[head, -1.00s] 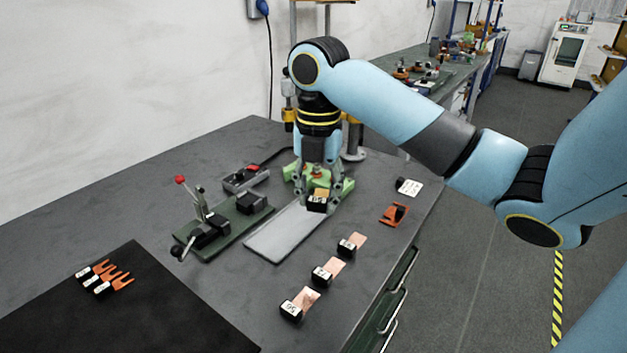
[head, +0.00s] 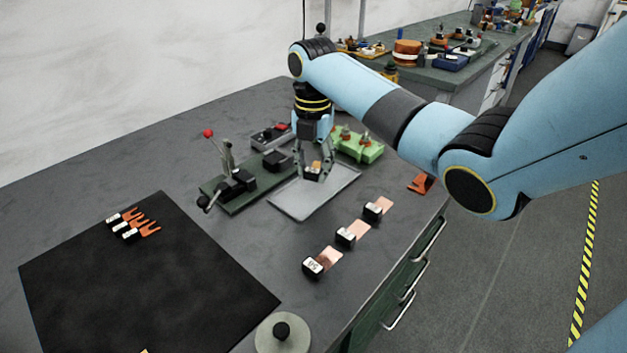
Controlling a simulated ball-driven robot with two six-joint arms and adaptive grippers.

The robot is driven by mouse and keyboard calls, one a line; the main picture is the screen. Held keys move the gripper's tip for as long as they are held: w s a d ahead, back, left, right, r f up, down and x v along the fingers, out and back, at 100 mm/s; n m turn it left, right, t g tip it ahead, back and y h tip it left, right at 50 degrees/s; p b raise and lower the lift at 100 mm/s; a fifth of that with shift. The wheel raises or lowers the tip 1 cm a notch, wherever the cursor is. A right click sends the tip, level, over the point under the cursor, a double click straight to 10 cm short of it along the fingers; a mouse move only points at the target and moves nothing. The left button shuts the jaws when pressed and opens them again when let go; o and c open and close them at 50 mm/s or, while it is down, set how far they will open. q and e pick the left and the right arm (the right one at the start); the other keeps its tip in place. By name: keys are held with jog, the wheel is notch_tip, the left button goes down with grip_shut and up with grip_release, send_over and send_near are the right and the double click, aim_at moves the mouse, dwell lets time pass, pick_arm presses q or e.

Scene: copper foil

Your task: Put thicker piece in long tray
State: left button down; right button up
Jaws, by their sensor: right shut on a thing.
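The long tray (head: 300,206) is a flat pale grey tray in the middle of the table. My right gripper (head: 314,170) points down over the tray's far part. It is shut on a small piece with a black, white-labelled block (head: 312,175); the fingers hide part of it. I cannot tell whether the piece touches the tray. Three copper foil pieces with black labelled blocks lie in a row to the right of the tray: a near one (head: 329,256), a middle one (head: 357,230) and a far one (head: 384,205). My left gripper is not in view.
A green fixture (head: 362,149) stands behind the tray. A lever tool on a green base (head: 235,190) is at its left. Orange forked gauges (head: 140,229) lie on a black mat (head: 150,285). An orange stand (head: 420,184) and a round knobbed disc (head: 282,340) are also on the table.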

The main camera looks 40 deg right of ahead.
aim_at(313, 169)
jog(key=shift+f, duration=1.9)
jog(key=o, duration=1.1)
jog(key=shift+f, duration=0.1)
jog(key=shift+c, duration=0.2)
notch_tip(313, 169, up, 12)
jog(key=shift+r, duration=0.2)
